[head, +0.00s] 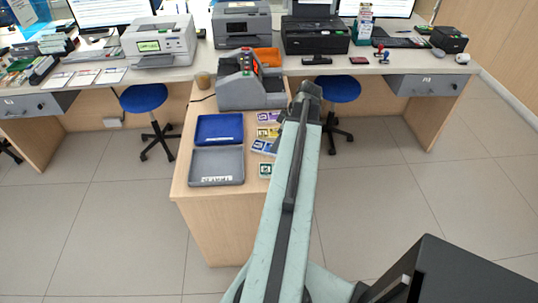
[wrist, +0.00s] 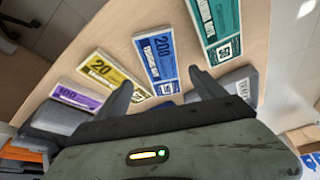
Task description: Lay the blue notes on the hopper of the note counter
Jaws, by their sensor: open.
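The blue notes (head: 262,147) lie flat on the desk wing, between the yellow notes and the green notes. My gripper is hidden behind my arm in the head view.
Purple notes (head: 268,117), yellow notes (head: 268,132) and green notes (head: 265,170) lie in the same row. A blue tray (head: 219,142) and a grey tray (head: 215,183) sit left of them. A small cup (head: 203,80) stands beside the counter. A printer (head: 160,44) stands behind.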

